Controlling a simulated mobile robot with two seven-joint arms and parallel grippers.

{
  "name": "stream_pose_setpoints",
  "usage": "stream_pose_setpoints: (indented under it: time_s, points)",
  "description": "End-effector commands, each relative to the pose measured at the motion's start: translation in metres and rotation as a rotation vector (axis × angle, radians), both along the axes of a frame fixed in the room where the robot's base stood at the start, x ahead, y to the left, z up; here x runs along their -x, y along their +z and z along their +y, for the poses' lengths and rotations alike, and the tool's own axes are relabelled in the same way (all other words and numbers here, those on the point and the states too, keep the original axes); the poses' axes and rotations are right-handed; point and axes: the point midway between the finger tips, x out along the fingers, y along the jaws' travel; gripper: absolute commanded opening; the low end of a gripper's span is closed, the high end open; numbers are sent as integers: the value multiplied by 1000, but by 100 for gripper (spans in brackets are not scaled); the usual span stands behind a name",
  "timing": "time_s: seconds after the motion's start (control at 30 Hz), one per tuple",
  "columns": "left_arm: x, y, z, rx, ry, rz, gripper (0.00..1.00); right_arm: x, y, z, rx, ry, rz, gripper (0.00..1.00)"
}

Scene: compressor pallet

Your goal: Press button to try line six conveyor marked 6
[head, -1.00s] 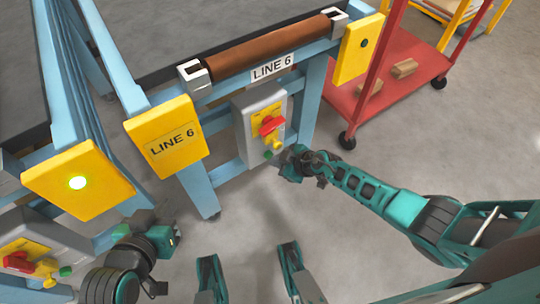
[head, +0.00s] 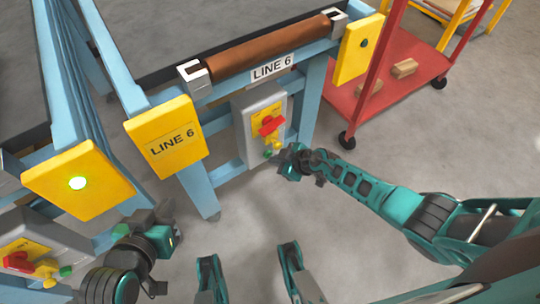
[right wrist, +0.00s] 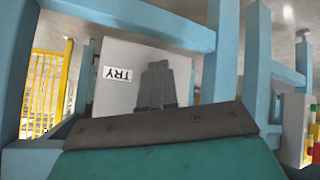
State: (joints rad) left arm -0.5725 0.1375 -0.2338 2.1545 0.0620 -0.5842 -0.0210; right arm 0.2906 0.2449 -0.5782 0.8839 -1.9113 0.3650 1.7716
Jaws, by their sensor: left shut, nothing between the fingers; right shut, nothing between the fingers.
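The line six control box (head: 259,122) is grey with a yellow plate and hangs under the "LINE 6" label (head: 273,68). It carries a red knob (head: 269,126), a yellow part below it and a small green button (head: 267,154). My right gripper (head: 281,160) is shut and empty, just right of the green button; contact cannot be told. In the right wrist view its shut fingers (right wrist: 165,88) point at a grey face with an upside-down "TRY" label (right wrist: 117,74); they largely hide what lies behind. My left gripper (head: 165,212) is shut and empty at lower left.
A yellow "LINE 6" plate (head: 167,138) stands left of the box. Further left are a yellow plate with a lit lamp (head: 77,183) and another control box (head: 40,235). A brown roller (head: 265,48) lies above. A red cart (head: 422,92) with blocks stands right.

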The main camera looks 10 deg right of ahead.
Motion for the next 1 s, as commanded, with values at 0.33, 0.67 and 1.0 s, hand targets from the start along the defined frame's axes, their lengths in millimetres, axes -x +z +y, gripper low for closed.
stream_pose_setpoints:
  time_s: [0.33, 0.67, 1.0]
  points:
    - [0, 13, 0, 0, 0, -1, 0, 15, 3, -5, -2, -1, -1, 0]
    - [-1, 12, 1, -3, -1, -1, 0, 17, 1, -6, 0, 0, -1, 0]
    - [0, 28, 0, -1, -1, 0, 0, 47, 2, -16, 0, 0, 2, 0]
